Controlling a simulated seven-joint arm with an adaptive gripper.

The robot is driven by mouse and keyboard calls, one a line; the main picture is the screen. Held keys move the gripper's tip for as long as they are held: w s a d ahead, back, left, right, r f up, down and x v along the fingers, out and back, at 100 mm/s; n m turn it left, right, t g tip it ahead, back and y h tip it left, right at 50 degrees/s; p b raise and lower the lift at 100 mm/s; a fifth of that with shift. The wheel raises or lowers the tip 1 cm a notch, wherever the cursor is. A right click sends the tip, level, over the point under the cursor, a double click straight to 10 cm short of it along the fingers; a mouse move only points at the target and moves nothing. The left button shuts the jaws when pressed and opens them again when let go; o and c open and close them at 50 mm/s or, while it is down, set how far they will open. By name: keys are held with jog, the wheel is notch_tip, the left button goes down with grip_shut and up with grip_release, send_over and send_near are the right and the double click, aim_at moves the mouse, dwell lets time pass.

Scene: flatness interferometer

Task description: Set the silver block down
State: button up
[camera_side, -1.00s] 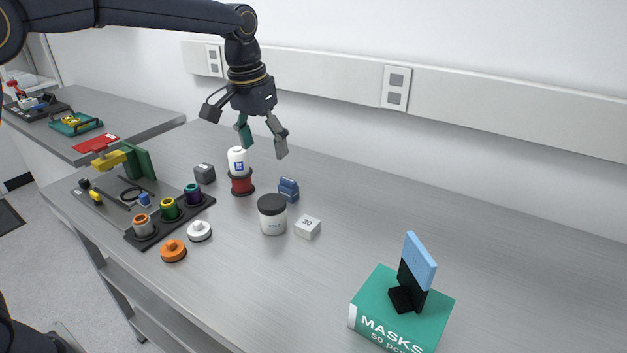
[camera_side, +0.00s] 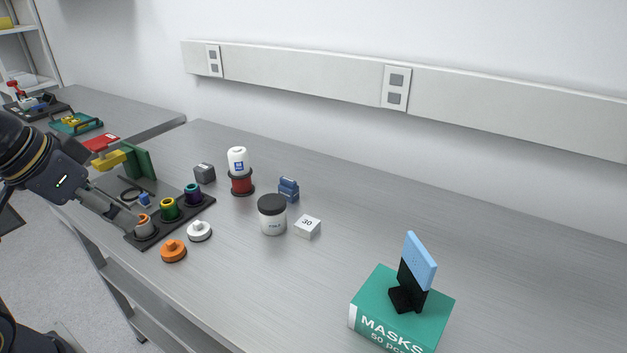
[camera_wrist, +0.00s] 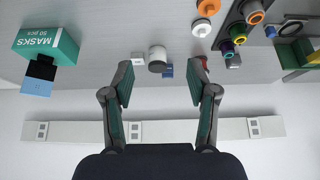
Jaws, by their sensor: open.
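A light grey-white block marked 30 (camera_side: 307,227) rests on the bench, just right of the black-lidded jar (camera_side: 272,215). It also shows small beside the jar in the wrist view (camera_wrist: 138,56). A darker grey block (camera_side: 204,173) stands farther back, left of the white bottle. I cannot tell which of these is the silver block. My gripper (camera_side: 122,212) is at the left in the side view, in front of the rack's near end. In the wrist view my gripper (camera_wrist: 160,82) is open, with nothing held between its fingers.
The black rack (camera_side: 200,206) holds several coloured rings. An orange cap (camera_side: 173,251) and white cap (camera_side: 199,231) lie before it. A red spool (camera_side: 241,184) and blue blocks (camera_side: 288,189) stand behind. A green masks box (camera_side: 380,320) is at front right. The right bench is clear.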

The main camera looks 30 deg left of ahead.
jog(key=w+d+r+n+t+h, duration=0.1)
jog(key=w+d+r+n+t, duration=0.25)
jog(key=w+n, duration=0.4)
jog(key=w+d+r+n+t, duration=0.3)
jog(key=w+r+n+t, duration=0.2)
jog(key=w, duration=0.5)
jog(key=n+t, duration=0.2)
jog(key=n, duration=1.9)
send_over(301, 228)
jog(key=s, duration=0.6)
notch_tip(301, 228, down, 21)
jog(key=f, duration=0.2)
jog(key=s+f+n+g, duration=0.1)
jog(key=f, duration=0.2)
jog(key=f+n+g+y, duration=0.1)
jog(key=f, duration=0.2)
jog(key=shift+s+d+f+n+g, duration=0.1)
jog(key=shift+s+d+n+g, duration=0.05)
jog(key=shift+d+n+g, duration=0.1)
jog(key=x, duration=0.7)
jog(key=shift+a+f, duration=0.15)
jog(key=shift+a, duration=0.05)
